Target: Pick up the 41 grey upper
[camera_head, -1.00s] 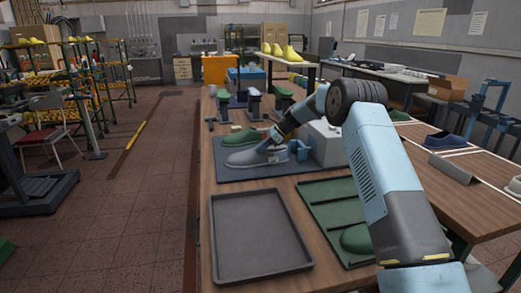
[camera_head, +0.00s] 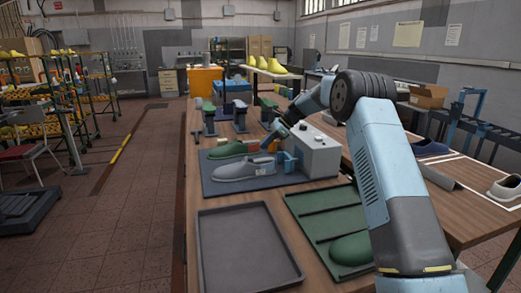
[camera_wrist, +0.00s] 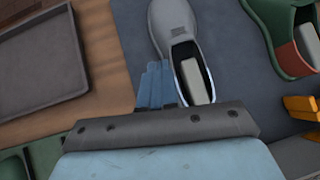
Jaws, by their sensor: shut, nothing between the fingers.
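The grey upper (camera_head: 240,170) lies on a dark mat (camera_head: 218,187) on the bench, toe to the left in the head view. In the wrist view the grey upper (camera_wrist: 172,22) has its toe at the top and its opening, with a pale block inside, towards the gripper. No size mark is readable. My gripper (camera_wrist: 155,85) is shut and empty, its blue fingers beside the heel opening on the tray side. I cannot tell any contact.
A green upper (camera_head: 228,150) lies behind the grey one. An empty grey tray (camera_head: 202,250) and a green ribbed tray (camera_head: 318,222) lie in front. Green-topped stands (camera_head: 209,115) are behind.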

